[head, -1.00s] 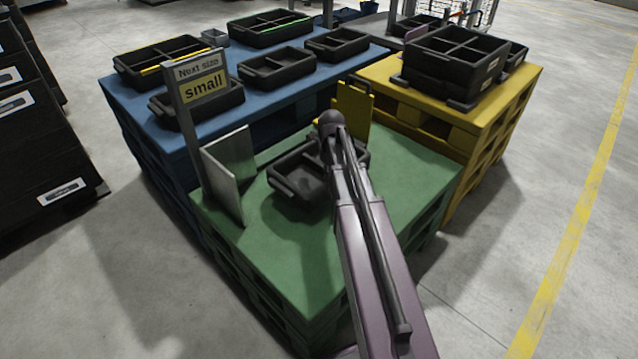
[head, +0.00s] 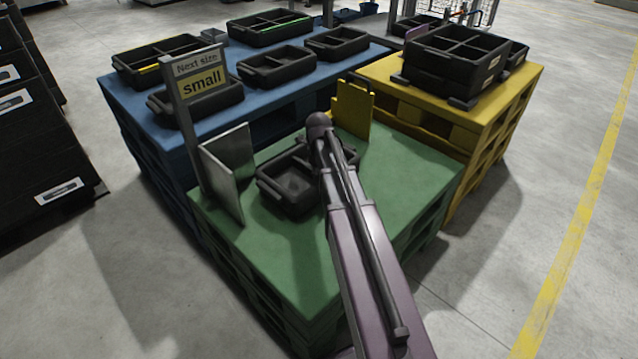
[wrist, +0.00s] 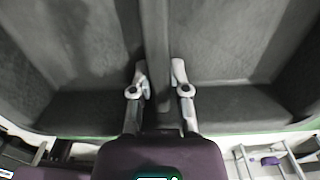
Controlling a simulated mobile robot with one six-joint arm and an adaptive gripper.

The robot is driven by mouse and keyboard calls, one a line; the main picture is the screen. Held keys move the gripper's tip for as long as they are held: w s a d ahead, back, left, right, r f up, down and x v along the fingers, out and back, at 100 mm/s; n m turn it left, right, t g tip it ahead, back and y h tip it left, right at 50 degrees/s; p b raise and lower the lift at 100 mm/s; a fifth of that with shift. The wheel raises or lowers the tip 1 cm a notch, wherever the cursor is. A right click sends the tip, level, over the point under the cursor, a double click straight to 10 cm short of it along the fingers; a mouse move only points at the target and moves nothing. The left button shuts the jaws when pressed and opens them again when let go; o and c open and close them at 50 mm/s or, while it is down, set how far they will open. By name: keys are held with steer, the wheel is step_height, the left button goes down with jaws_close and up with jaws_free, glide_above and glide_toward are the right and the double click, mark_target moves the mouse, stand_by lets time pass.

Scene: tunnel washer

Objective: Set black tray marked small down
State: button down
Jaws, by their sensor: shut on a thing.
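The black tray (head: 288,182) is over the left part of the green pallet top (head: 372,225), beside the grey corner plates (head: 228,170). It looks roughly level; I cannot tell whether its bottom touches the green surface. In the wrist view the tray (wrist: 85,60) fills most of the picture, with an empty compartment on each side of its middle divider (wrist: 156,40). My gripper (wrist: 160,88) is shut on that divider. In the head view my arm hides the gripper and part of the tray. A sign (head: 202,83) reads "Next size small".
A yellow upright stop (head: 353,110) stands at the green top's back edge. The blue pallet (head: 125,100) behind left carries several black trays. The yellow pallet (head: 490,110) at right holds stacked trays. The green top is clear in front and to the right.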

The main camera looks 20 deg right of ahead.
steer(key=shift+f+b, duration=0.65)
steer(key=shift+f, duration=0.3)
steer(key=c, duration=0.6)
jaws_free()
steer(key=shift+f, duration=0.1)
steer(key=shift+r, duration=0.2)
step_height(320, 180, up, 12)
steer(key=p, duration=1.2)
steer(key=shift+f, duration=0.1)
steer(key=shift+s+a, duration=0.1)
